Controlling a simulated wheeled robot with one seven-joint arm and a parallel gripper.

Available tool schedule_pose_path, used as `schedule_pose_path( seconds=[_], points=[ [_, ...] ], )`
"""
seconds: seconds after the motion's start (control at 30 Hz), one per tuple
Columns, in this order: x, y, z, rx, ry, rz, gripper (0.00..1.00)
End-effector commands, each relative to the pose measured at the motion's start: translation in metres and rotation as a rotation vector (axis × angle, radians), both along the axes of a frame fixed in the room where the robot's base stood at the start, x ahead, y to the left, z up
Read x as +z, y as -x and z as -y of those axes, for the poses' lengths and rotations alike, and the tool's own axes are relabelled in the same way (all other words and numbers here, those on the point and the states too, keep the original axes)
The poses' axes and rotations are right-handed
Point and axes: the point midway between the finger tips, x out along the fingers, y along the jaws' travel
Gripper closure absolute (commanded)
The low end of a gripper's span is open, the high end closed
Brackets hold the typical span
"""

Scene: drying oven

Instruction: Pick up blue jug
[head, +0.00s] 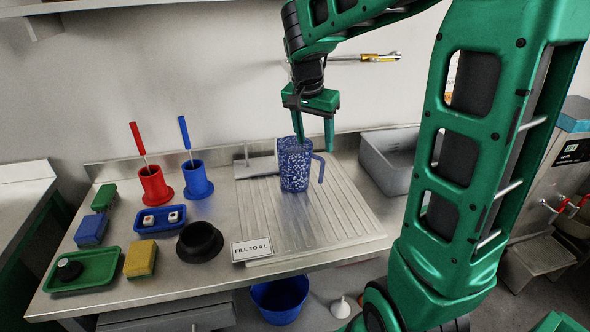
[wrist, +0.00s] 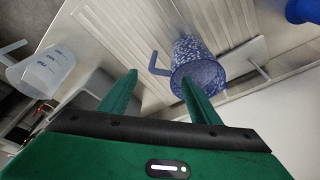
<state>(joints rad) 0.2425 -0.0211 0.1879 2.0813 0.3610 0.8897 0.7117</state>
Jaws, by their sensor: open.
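The blue jug (head: 294,168) is speckled blue and white with a handle on its right side. It stands upright on the ribbed drainboard in the head view. In the wrist view the jug (wrist: 198,64) shows near the fingertips, with its handle pointing left. My gripper (head: 314,142) is open, with its fingers pointing down at the jug's upper part. In the wrist view one finger of my gripper (wrist: 160,84) overlaps the jug and the other is apart, to the left of the handle. I cannot tell whether a finger touches the jug.
A sink basin (head: 388,160) lies right of the ribbed drainboard (head: 340,222). A "FILL TO 6 L" sign (head: 252,249) stands at its front. Red (head: 154,186) and blue (head: 196,180) holders with upright handles stand left. A blue bucket (head: 279,300) is below the counter.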

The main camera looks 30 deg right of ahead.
Motion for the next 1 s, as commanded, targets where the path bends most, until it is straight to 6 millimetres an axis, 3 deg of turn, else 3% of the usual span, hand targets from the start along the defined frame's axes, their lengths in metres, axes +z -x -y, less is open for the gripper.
schedule_pose_path(
  seconds=[0.1, 0.37, 0.7, 1.0],
  points=[
    [-0.017, -0.001, 0.004, -0.001, 0.000, -0.003, 0.43],
    [-0.033, -0.004, 0.009, 0.000, 0.000, -0.001, 0.43],
    [-0.073, -0.012, 0.019, 0.002, 0.000, -0.003, 0.43],
    [-0.076, -0.013, 0.020, 0.002, 0.000, 0.000, 0.43]
  ],
)
